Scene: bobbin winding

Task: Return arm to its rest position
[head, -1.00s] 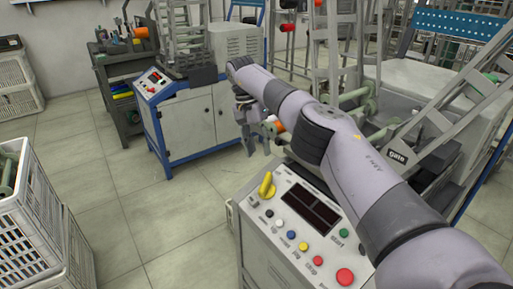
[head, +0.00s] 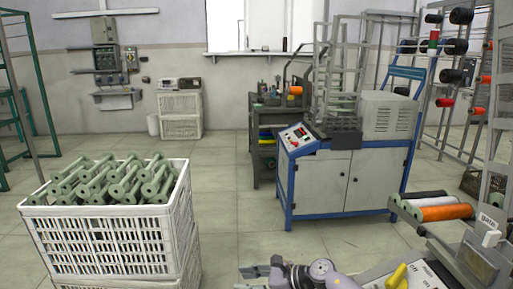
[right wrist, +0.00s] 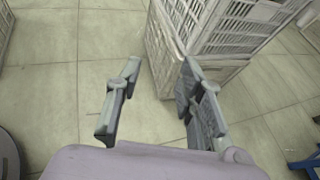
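My right gripper (head: 258,277) shows at the bottom edge of the head view, with part of my right arm's lavender wrist beside it. The rest of the right arm is cut off by the lower edge of the head view. My left gripper is in neither view.
A white crate (head: 110,242) full of green bobbins (head: 110,182) stands at left; crates also show in the right wrist view (right wrist: 205,45). A blue-framed machine cabinet (head: 345,180) stands at centre right. Coloured spools (head: 440,212) lie at right. Floor between is clear.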

